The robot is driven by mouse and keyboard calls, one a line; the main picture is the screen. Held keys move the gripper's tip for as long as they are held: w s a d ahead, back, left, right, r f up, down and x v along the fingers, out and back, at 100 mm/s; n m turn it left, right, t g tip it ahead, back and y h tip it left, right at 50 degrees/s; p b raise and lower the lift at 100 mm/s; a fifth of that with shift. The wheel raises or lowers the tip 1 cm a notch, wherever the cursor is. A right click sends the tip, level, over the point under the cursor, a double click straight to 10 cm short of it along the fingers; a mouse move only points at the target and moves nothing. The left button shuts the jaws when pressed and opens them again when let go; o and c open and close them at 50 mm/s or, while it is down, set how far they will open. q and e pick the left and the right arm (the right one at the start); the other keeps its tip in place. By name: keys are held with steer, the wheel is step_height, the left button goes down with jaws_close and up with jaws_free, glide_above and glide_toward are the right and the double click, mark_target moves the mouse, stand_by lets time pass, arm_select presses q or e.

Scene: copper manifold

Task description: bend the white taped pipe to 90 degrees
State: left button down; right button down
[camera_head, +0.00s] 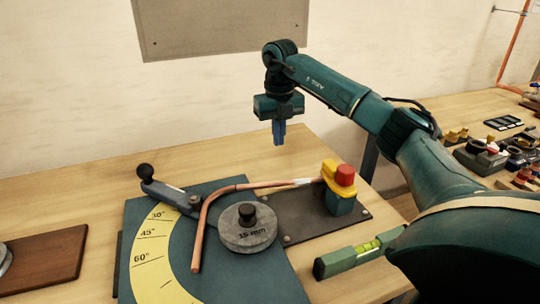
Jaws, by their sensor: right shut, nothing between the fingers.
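The copper pipe (204,222) lies on the bender. It has white tape (303,182) near its right end, by the clamp with a yellow body and red knob (342,178). From there it runs left, curves and comes toward me; it is clearly bent, but I cannot read its exact angle. The round grey former (249,232), marked 15 mm, sits inside the curve. The bender lever (168,190) ends in a black ball, left of the pipe's curve. My right gripper (279,140) is shut and empty, pointing down above the bench behind the bender. My left gripper is out of view.
The yellow angle scale (153,250) shows 30, 45 and 60 degree marks. A green spirit level (361,256) lies right of the bender, close to my right arm. A brown board (42,262) is at left. Small parts crowd the far-right bench. Bench behind the bender is clear.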

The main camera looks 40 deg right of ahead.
mark_target(289, 183)
steer(key=f, duration=0.9)
steer(key=shift+s+f+p, duration=0.3)
steer(key=shift+f+p, duration=0.05)
steer(key=s, duration=0.1)
steer(key=s+p, duration=0.1)
steer(key=shift+s+a+r, duration=0.2)
steer(key=shift+s+a, duration=0.15)
steer(key=shift+a, duration=0.05)
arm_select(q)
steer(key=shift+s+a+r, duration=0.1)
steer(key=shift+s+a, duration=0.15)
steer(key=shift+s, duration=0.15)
arm_select(e)
steer(key=shift+s+a+f, duration=0.1)
steer(key=shift+s+a, duration=0.1)
steer(key=shift+s, duration=0.3)
